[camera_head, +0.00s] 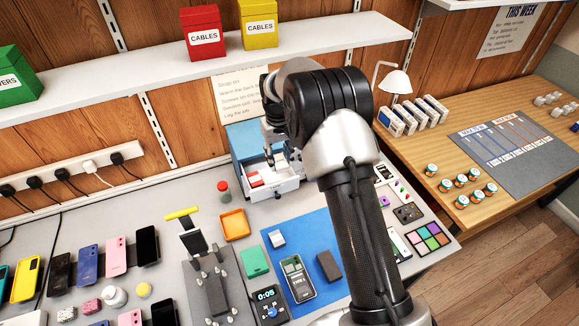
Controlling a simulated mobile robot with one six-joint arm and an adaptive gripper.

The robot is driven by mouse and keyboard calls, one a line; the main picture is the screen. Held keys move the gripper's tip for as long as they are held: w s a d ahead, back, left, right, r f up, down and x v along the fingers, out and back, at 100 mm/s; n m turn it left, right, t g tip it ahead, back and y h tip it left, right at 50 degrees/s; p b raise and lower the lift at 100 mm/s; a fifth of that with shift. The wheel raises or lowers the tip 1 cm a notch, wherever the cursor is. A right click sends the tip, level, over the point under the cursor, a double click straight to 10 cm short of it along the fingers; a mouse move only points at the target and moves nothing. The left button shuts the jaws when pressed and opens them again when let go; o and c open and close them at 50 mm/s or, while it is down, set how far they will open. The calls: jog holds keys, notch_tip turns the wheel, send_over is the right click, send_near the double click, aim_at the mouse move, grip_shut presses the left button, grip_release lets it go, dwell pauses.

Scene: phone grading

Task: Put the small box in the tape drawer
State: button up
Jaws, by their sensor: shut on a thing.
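A blue drawer cabinet (243,142) stands at the back of the bench against the wall. Its white drawer (287,187) is pulled open toward me and has red and white items (257,180) inside. My gripper (279,161) is over the open drawer, pointing down, and is shut on a small pale thing. The held thing is mostly hidden and too small to identify for certain as the small box. My arm hides the area right of the drawer.
An orange tray (235,224) and a red-capped bottle (223,188) stand in front of the cabinet. Several phones lie at the left. A shelf (130,75) with red and yellow cable boxes hangs above. A wooden table (480,150) stands at the right.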

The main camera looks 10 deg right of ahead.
aim_at(278, 172)
jog(key=shift+w+a+r, duration=0.25)
jog(key=shift+w, duration=0.25)
jog(key=shift+f, duration=0.15)
jog(key=shift+f+b, duration=2.25)
jog(key=shift+f, duration=1.6)
jog(key=shift+f, duration=0.35)
jog(key=o, duration=1)
jog(key=shift+c, duration=0.2)
jog(key=shift+c, duration=0.3)
jog(key=o, duration=0.3)
jog(key=shift+o, duration=0.3)
